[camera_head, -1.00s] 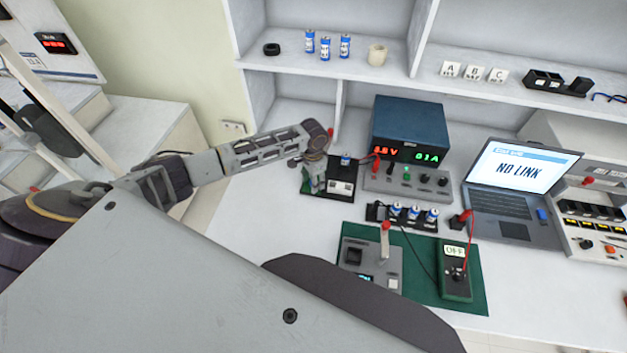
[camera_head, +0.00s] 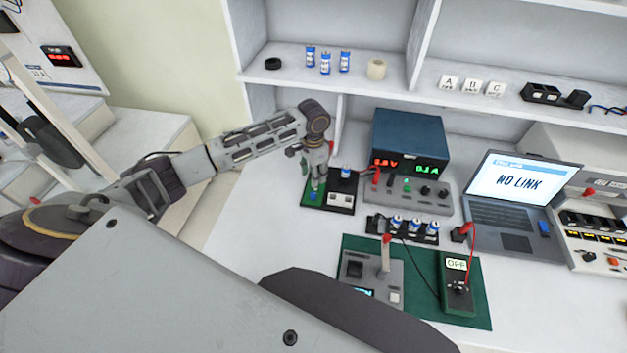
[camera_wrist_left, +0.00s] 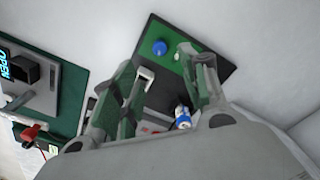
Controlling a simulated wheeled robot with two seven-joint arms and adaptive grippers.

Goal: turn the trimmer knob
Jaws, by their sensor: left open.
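The blue trimmer knob (camera_head: 313,196) sits on a small green board at the left end of a black base (camera_head: 342,208). In the left wrist view the knob (camera_wrist_left: 159,47) stands clear just beyond the fingertips, with bare green board around it. My left gripper (camera_head: 318,184) points down over the board, close to the knob. In the wrist view its two fingers (camera_wrist_left: 165,62) are spread apart with nothing between the tips. I cannot tell the exact height of the tips above the board. My right gripper is in neither view.
A blue-and-white cell (camera_head: 346,173) stands on the black base beside the gripper. The power supply (camera_head: 408,138) and its grey panel (camera_head: 440,198) stand to the right. A green mat (camera_head: 478,312) with a meter (camera_head: 457,285) lies in front. The bench left of the base is clear.

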